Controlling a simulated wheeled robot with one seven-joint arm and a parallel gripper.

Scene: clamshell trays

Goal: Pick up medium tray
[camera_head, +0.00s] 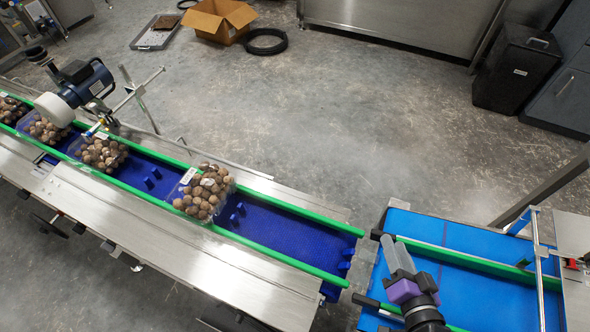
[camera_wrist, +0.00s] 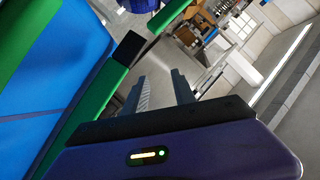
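Several clear clamshell trays filled with brown round items stand on the blue conveyor between green rails in the head view. The closest tray (camera_head: 205,192) is at the middle of the belt. Another tray (camera_head: 100,152) is further left, and a third (camera_head: 46,128) is beyond it, partly behind the labelling device. Which one is medium I cannot tell. My gripper (camera_head: 391,246) is over the separate blue belt at the lower right, well apart from the trays. In the wrist view its two grey fingers (camera_wrist: 163,92) stand apart with nothing between them.
The conveyor (camera_head: 290,232) has raised blue cleats and ends in a gap before the second blue belt (camera_head: 455,290). A dark labelling device (camera_head: 78,84) on a metal stand overhangs the left trays. A cardboard box (camera_head: 218,20) and a black bin (camera_head: 515,68) stand on the floor.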

